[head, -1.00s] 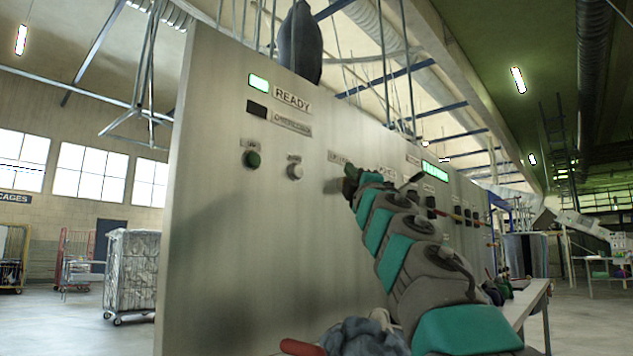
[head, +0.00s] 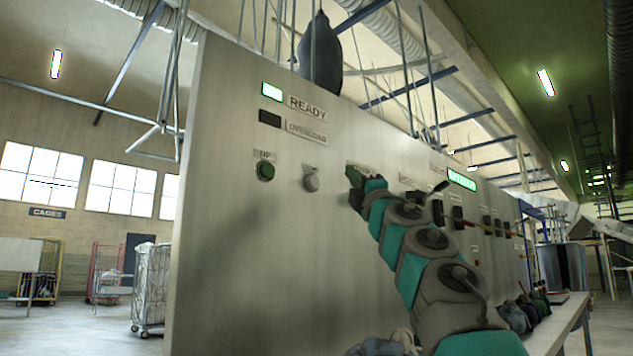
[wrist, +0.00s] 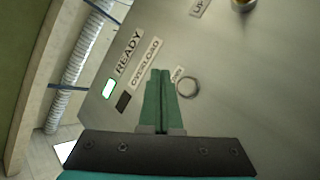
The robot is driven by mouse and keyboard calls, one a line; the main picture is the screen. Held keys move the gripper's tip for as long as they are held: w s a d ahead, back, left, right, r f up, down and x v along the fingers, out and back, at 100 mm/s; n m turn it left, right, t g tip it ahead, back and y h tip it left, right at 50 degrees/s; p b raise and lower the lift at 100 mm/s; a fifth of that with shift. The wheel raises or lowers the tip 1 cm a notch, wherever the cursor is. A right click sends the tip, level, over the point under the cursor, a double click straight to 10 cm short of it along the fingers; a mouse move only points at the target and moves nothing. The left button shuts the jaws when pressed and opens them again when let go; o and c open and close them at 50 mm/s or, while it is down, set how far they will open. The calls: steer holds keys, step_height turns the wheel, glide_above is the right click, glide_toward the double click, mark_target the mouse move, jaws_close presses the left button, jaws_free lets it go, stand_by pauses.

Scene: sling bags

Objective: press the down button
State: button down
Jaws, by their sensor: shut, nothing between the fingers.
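That grey button, seen as a ring-edged disc, also shows in the wrist view (wrist: 188,87), just right of the fingertips. My gripper (wrist: 160,73) is shut and empty, and its green fingers partly cover the small label beside the disc. In the head view, my gripper's end (head: 353,182) is right of the grey button. Whether the fingers touch the panel cannot be told.
A lit green lamp (head: 271,91) with a "READY" sign and a dark "OVERLOAD" lamp (head: 270,118) sit above the buttons. More switches (head: 458,217) line the panel at right. A table (head: 575,309) with sling bags stands lower right. A wire cage (head: 151,288) stands left.

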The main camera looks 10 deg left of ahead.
mark_target(314, 182)
steer(key=w+a+p, duration=0.4)
steer(key=a, duration=0.2)
steer(key=shift+w, duration=0.4)
steer(key=shift+a, duration=0.15)
stand_by(1.6)
steer(key=shift+w+a+p, duration=0.25)
steer(key=shift+p, duration=0.05)
